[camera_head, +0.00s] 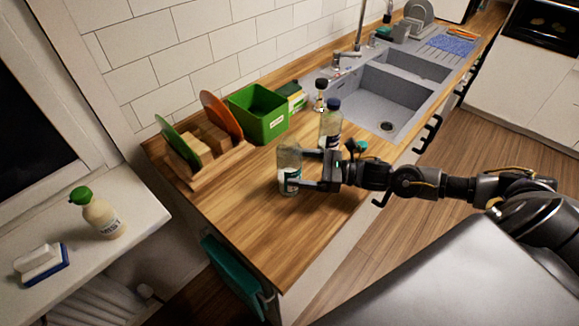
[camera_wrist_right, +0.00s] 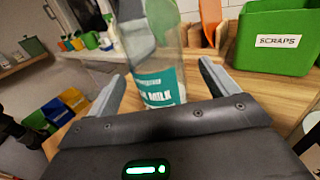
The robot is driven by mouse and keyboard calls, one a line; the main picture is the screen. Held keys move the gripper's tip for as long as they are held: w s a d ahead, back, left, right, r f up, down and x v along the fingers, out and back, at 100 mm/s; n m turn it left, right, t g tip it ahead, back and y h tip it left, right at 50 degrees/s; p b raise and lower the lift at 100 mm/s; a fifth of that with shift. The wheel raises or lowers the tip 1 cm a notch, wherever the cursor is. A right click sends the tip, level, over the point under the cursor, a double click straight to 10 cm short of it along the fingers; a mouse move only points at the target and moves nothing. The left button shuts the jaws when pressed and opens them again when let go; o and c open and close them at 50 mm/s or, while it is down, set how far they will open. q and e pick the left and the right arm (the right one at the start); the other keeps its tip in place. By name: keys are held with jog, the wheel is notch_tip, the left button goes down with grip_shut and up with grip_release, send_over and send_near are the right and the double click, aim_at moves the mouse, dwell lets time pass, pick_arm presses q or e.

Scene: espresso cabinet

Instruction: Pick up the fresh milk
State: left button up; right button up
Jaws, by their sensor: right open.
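The fresh milk is a clear bottle (camera_head: 290,165) with a teal and white label, upright on the wooden counter. In the right wrist view the milk bottle (camera_wrist_right: 158,80) stands between the fingers, and its label reads "MILK". My right gripper (camera_head: 312,169) is open, with one finger on each side of the bottle. In the right wrist view the gripper (camera_wrist_right: 160,85) shows a gap beside the bottle at its right finger; contact on the left is hard to tell. My left gripper is not in view.
A blue-capped bottle (camera_head: 330,125) and a dark-topped bottle (camera_head: 321,92) stand just behind the gripper. A green scraps bin (camera_head: 262,118) and a wooden rack (camera_head: 203,165) with boards stand along the wall. The counter front (camera_head: 250,225) is clear.

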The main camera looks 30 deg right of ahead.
aim_at(283, 166)
jog(key=p+x, duration=0.2)
jog(key=x, duration=0.2)
jog(key=shift+r, duration=0.1)
jog(key=shift+w+a+p, duration=0.2)
jog(key=shift+a+p, duration=0.1)
jog(key=shift+a, duration=0.1)
jog(key=shift+d+f, duration=0.1)
jog(key=shift+f, duration=0.1)
jog(key=shift+c, duration=0.9)
jog(key=c, duration=1.2)
